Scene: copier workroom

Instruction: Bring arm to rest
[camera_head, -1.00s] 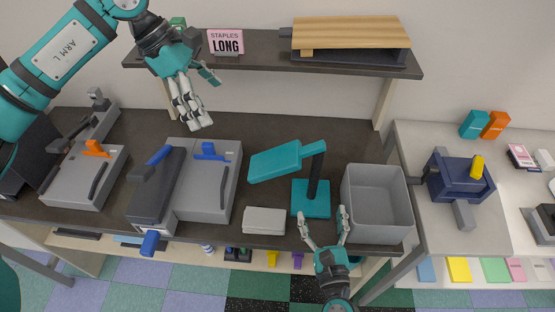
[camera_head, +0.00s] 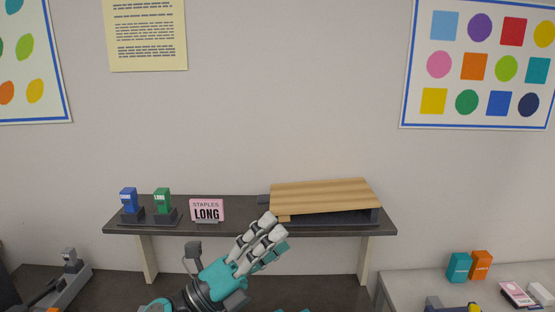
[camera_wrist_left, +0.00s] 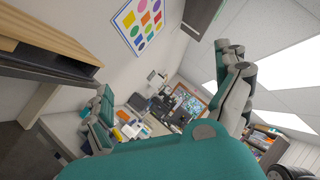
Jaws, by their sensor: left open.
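My left gripper (camera_head: 262,243) is in front of the wall shelf's right half, below the wooden board, with its fingers pointing up and right. It is open and holds nothing visible. In the left wrist view its fingers (camera_wrist_left: 170,88) stand wide apart around the teal palm, with the room seen between them.
The dark shelf (camera_head: 240,230) holds a pink STAPLES LONG sign (camera_head: 207,209), a blue box (camera_head: 129,200), a green box (camera_head: 162,201) and a wooden board (camera_head: 325,196). A side table (camera_head: 410,285) carries teal (camera_head: 458,267) and orange (camera_head: 481,264) boxes. Open wall space lies above.

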